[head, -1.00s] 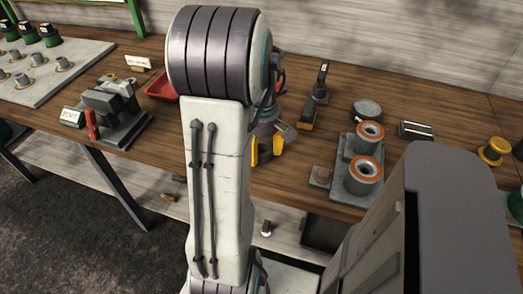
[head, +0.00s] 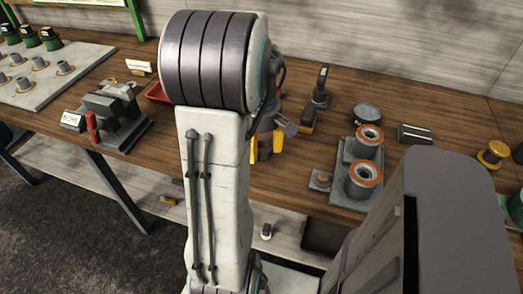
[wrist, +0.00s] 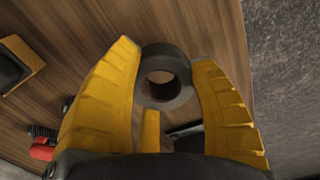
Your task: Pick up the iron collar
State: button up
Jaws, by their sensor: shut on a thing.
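The iron collar (wrist: 163,92) is a dark grey ring with a round hole. In the wrist view it sits between the tips of my gripper's yellow fingers (wrist: 167,62), with its hole facing the camera. My gripper is shut on it, one finger at each side. Wood shows behind it; I cannot tell how far it is above the bench. In the head view the fingers of my gripper (head: 265,146) hang over the front part of the bench, partly behind my arm. The collar cannot be made out there.
On the wooden bench (head: 225,180), a grey block with two orange-rimmed cylinders (head: 365,181) stands right of my gripper. A dark vice-like fixture (head: 112,108) and a red tray (head: 157,92) are to the left. A dark upright tool (head: 320,88) stands behind.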

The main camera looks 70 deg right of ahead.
jog(key=s+a+r, duration=0.6)
jog(key=s+r, duration=0.2)
jog(key=s, duration=0.2)
jog(key=shift+r, duration=0.15)
jog(key=shift+d+p, duration=0.15)
jog(key=shift+p, duration=0.15)
